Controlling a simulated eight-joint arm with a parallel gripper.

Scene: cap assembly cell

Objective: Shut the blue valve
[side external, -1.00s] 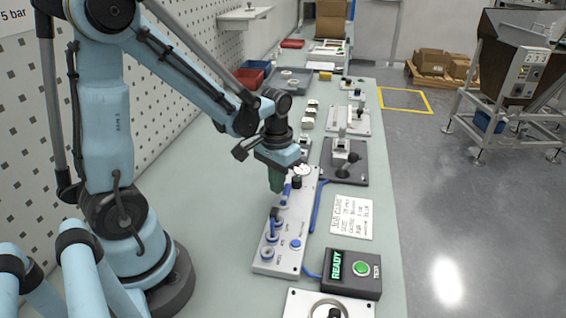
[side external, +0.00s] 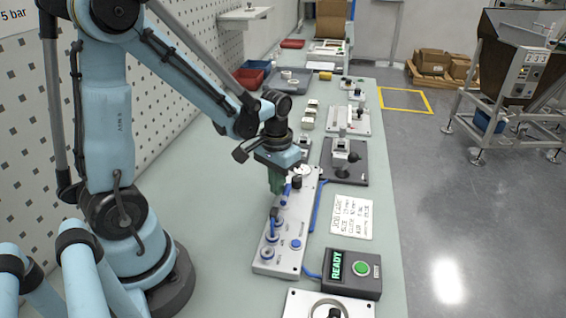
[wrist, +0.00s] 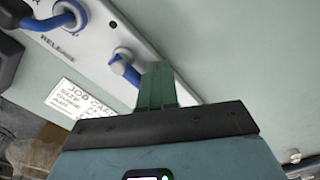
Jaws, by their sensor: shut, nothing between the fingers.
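A silver valve panel (side external: 264,265) lies on the bench and carries several blue levers and round blue fittings. A blue lever (side external: 286,191) stands beside my gripper (side external: 276,188); I cannot tell for certain that it is the valve of the task. Another blue lever (side external: 273,222) is nearer the camera. My gripper's green fingers are shut and empty, pointing down at the panel's upper left part. In the wrist view the fingers (wrist: 158,75) are close to a blue part on a pale fitting (wrist: 122,60); whether they touch is unclear.
A black box (side external: 350,285) with a green READY display and green button stands at the panel's near right. A job card (side external: 351,218) lies right of the panel. A blue hose (side external: 318,205) runs along its right edge. More fixtures stand farther back along the bench.

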